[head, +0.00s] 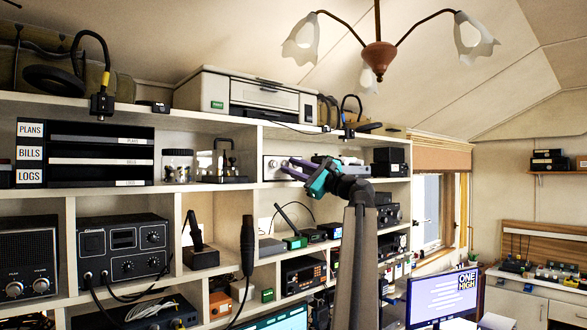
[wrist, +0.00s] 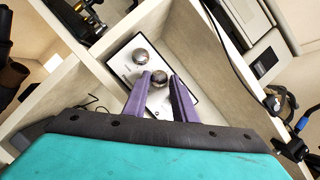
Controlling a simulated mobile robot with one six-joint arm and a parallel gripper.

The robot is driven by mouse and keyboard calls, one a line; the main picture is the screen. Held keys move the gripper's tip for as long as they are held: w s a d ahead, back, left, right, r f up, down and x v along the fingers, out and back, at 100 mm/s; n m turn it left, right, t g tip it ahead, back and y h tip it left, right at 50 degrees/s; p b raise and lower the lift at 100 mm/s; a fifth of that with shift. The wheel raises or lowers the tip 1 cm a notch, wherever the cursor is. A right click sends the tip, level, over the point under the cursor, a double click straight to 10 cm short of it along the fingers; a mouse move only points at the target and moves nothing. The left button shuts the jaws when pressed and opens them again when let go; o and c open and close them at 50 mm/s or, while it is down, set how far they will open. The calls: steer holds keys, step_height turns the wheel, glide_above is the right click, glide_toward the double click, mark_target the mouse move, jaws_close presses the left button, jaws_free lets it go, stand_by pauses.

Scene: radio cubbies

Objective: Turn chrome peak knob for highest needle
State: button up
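A pale-fronted unit (head: 267,174) sits in an upper cubby in the head view. Its white panel also shows in the wrist view (wrist: 122,57), with two round chrome knobs. One chrome knob (wrist: 141,56) is up and left of my fingers. The other chrome knob (wrist: 158,79) shows between my fingertips. My gripper (wrist: 162,76) has its purple fingers apart, the left one close to this knob and a small gap at the right one. I cannot tell if either touches. In the head view my gripper (head: 287,168) is before the panel. Knob labels and a needle cannot be made out.
White shelf dividers (wrist: 190,45) stand close around the unit. A printer (head: 245,98) is on the shelf top above. A glass jar (head: 177,166) and a telegraph-like device (head: 222,163) stand left of the unit. A monitor (head: 440,296) is lower right.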

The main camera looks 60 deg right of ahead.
jaws_close()
steer(key=shift+d+n+b, duration=0.1)
steer(key=shift+n+b, duration=0.4)
steer(key=shift+b, duration=0.1)
steer(key=shift+n+y, duration=0.3)
steer(key=shift+y, duration=0.1)
steer(key=shift+o, duration=2)
jaws_free()
steer(key=shift+s, duration=0.1)
steer(key=shift+b+v, duration=0.55)
steer(key=shift+v, duration=0.25)
steer(key=b+v, duration=0.3)
steer(key=v, duration=0.9)
steer(key=shift+b, duration=0.35)
